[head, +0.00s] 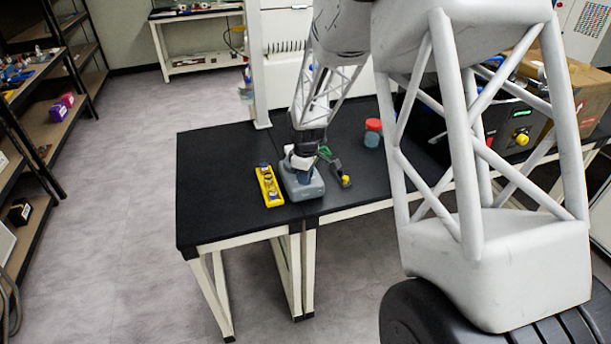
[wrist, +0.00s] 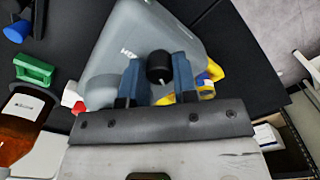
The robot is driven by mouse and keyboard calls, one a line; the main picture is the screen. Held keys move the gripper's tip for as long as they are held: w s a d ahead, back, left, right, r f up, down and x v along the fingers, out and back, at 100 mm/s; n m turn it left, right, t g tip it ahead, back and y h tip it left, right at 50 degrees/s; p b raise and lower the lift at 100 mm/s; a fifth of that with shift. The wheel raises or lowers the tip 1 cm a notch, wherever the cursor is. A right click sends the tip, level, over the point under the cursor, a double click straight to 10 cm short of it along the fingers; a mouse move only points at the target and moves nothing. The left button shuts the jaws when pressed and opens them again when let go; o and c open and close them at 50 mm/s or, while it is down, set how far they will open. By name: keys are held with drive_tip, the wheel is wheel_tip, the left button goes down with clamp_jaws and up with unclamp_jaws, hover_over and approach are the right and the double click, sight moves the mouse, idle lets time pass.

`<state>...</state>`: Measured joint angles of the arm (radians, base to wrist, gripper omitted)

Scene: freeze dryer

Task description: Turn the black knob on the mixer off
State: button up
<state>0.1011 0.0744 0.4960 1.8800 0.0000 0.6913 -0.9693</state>
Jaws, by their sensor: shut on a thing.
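The mixer (head: 303,187) is a grey rounded unit on the black table, close to its front edge. Its grey top (wrist: 128,42) fills the upper middle of the wrist view. The black knob (wrist: 160,68) shows there between my two blue fingers. My gripper (wrist: 158,74) is shut on the knob, with one finger at each side of it. In the head view my gripper (head: 303,164) reaches down onto the mixer from above, and the knob is hidden. I cannot tell the knob's setting.
A yellow rack (head: 268,186) lies just left of the mixer. A green item (head: 325,154) lies right of it. A red-capped jar (head: 373,132) stands farther back. An amber bottle (wrist: 22,118) shows in the wrist view. The table's left part is clear.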

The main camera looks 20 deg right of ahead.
drive_tip(key=o, duration=0.9)
drive_tip(key=shift+o, duration=0.2)
drive_tip(key=shift+r, duration=0.1)
drive_tip(key=shift+r, duration=3.85)
